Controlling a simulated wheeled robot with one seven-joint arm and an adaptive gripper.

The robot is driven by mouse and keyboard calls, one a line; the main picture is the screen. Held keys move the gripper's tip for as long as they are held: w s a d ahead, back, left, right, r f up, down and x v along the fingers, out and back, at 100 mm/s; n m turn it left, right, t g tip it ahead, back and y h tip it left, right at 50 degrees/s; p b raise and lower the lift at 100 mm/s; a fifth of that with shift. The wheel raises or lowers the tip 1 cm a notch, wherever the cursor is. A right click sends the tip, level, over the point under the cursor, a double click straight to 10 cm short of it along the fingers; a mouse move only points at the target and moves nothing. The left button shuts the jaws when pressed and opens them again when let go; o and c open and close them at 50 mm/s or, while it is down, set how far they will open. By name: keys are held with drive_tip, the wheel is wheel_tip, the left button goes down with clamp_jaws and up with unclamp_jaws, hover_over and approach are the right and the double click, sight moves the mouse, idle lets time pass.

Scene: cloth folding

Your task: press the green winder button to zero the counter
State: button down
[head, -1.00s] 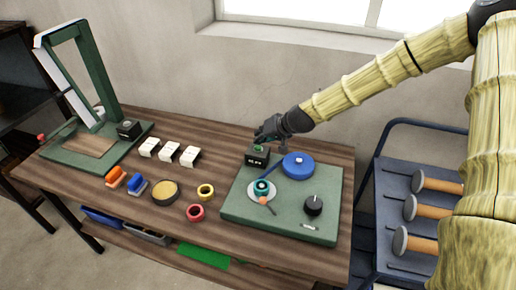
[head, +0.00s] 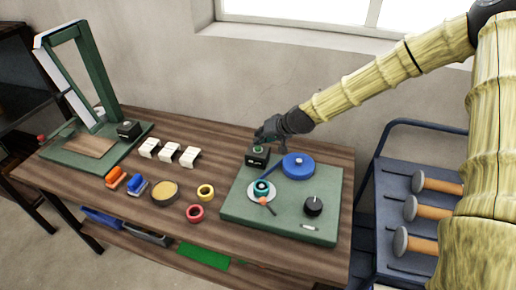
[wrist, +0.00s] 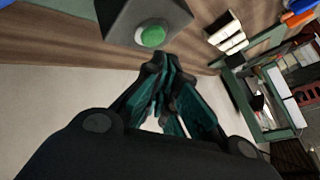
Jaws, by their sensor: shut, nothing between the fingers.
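The green winder button (wrist: 151,37) sits on top of a dark counter box (wrist: 120,15), and the box also shows in the head view (head: 257,160) at the back left of a green base plate (head: 238,205). My gripper (wrist: 170,62) is shut and empty. In the wrist view its tips are close to the button, with a narrow gap in the picture. In the head view my gripper (head: 262,137) is just above and behind the box. I cannot tell from the frames whether the tips touch the button. The counter's digits are too small to read.
On the plate are a blue disc (head: 298,166), a teal spool (head: 262,188) and a black knob (head: 313,206). White blocks (head: 169,151) and tape rolls (head: 195,212) lie to the left. A cart (head: 385,250) with spools stands at the right.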

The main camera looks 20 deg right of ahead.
sight(260, 147)
drive_tip(key=shift+f, duration=0.1)
drive_tip(key=shift+f+b, duration=0.3)
drive_tip(key=shift+b, duration=0.05)
drive_tip(key=shift+f+b, duration=0.4)
drive_tip(key=shift+f, duration=0.05)
idle(0.8)
drive_tip(key=shift+r, duration=0.15)
idle(0.3)
drive_tip(key=shift+r+p, duration=0.6)
drive_tip(key=shift+r, duration=0.15)
drive_tip(key=shift+r+p, duration=1.6)
drive_tip(key=shift+r, duration=0.9)
